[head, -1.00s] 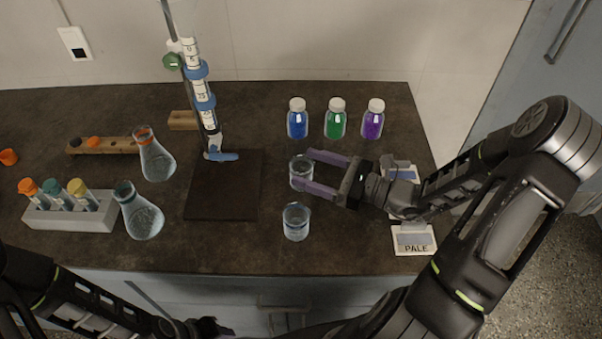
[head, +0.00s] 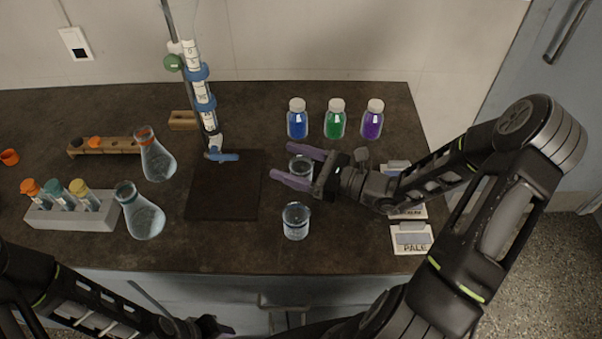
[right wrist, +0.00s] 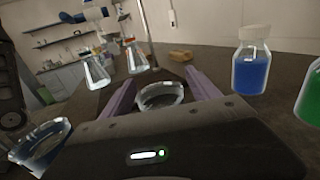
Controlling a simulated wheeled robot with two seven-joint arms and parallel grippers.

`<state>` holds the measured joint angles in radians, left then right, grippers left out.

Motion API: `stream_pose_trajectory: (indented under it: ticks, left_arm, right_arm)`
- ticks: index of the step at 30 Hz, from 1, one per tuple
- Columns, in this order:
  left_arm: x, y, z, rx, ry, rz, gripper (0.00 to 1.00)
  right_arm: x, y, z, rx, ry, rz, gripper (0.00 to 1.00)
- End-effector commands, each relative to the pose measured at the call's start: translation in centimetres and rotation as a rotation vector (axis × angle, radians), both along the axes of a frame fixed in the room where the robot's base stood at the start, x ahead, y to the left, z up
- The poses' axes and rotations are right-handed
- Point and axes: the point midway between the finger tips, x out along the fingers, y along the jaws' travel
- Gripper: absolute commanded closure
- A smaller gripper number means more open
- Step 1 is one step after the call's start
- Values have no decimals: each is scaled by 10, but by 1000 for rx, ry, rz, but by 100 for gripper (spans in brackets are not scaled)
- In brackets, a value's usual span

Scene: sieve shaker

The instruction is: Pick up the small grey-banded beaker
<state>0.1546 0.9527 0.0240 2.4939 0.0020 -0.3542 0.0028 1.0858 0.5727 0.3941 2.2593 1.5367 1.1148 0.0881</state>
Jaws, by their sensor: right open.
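A small clear beaker with a pale greyish band (head: 301,168) stands upright on the dark bench, partly hidden by my right gripper. My right gripper (head: 281,161) is open, its two purple fingers reaching left on either side of this beaker. In the right wrist view the beaker's rim (right wrist: 161,94) shows between the fingers (right wrist: 160,84); its lower part is hidden by the gripper body. I cannot tell whether a finger touches it. A second beaker with a dark blue band (head: 296,222) stands nearer the front edge. My left gripper (head: 218,329) barely shows at the bottom edge.
Blue (head: 297,120), green (head: 336,120) and purple (head: 373,120) bottles stand behind the beakers. A burette (head: 204,100) rises over a dark base plate (head: 222,200) to the left. Two flasks (head: 142,212) and a tube rack (head: 70,216) stand farther left. A label card (head: 412,240) lies at right.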

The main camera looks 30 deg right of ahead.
Motion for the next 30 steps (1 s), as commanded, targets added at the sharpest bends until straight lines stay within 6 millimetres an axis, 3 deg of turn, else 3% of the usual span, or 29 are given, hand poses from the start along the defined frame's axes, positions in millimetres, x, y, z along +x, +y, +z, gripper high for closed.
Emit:
stream_pose_trajectory:
  ticks: [12, 30]
  left_arm:
    - [0, 0, 0, 0, 0, 0, 64]
    - [0, 0, 0, 0, 0, 0, 64]
  right_arm:
    - [0, 0, 0, 0, 0, 0, 30]
    - [0, 0, 0, 0, 0, 0, 80]
